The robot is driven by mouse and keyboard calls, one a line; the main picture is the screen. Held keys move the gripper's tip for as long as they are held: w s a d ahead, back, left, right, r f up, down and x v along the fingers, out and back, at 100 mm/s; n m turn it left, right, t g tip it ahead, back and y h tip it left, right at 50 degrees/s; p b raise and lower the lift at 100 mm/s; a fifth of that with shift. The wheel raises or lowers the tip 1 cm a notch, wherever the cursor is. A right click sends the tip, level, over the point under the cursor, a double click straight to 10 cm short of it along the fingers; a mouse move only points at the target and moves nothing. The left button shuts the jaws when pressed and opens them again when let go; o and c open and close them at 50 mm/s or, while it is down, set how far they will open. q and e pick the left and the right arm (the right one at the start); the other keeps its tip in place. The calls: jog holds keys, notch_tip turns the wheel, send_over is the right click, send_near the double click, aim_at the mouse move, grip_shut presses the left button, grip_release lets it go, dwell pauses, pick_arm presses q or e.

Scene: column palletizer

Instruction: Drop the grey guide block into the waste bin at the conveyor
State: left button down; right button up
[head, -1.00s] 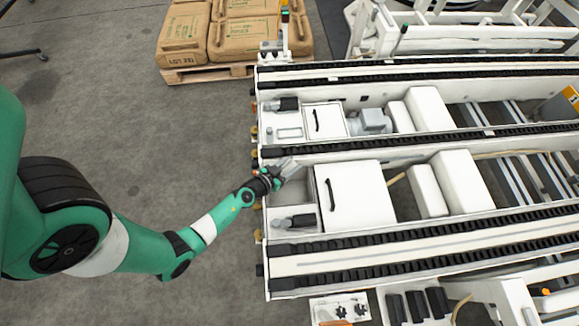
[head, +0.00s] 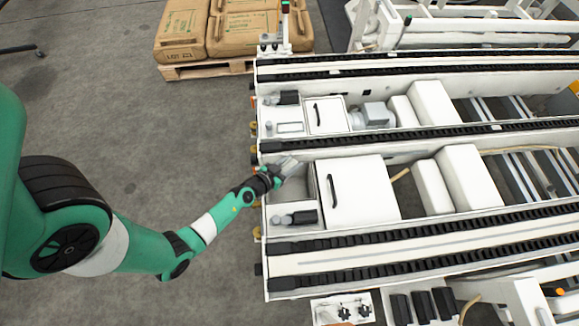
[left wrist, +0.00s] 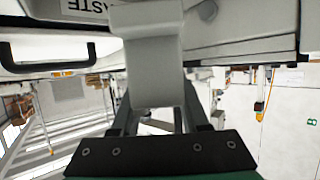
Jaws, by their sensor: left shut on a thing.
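My left gripper (head: 278,173) reaches over the left end of the white conveyor in the head view. In the left wrist view the left gripper (left wrist: 158,112) is shut on the grey guide block (left wrist: 150,65), which is a pale block held in front of the fingers. In the head view the block is small and hard to tell from the fingertips. A white panel with a partly hidden label ending in "ASTE" (left wrist: 85,9) shows behind the block. The bin's opening is hidden in that view. My right gripper is in neither view.
A white box with a black handle (head: 365,190) stands just right of the gripper in the conveyor frame. Black chain rails (head: 420,140) run along the conveyor. Brown sacks on a pallet (head: 205,70) stand behind. The grey floor at left is open.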

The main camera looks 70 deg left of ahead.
pick_arm(q)
jog(key=shift+f, duration=0.15)
jog(key=shift+c, duration=1.6)
grip_release()
jog(key=shift+s, duration=0.1)
jog(key=shift+s+d+r+p, duration=0.15)
jog(key=shift+s+r+p, duration=0.05)
jog(key=shift+s+p, duration=0.1)
jog(key=p+v, duration=0.2)
jog(key=v, duration=0.8)
jog(key=shift+s+d+r, duration=0.2)
jog(key=shift+s, duration=0.1)
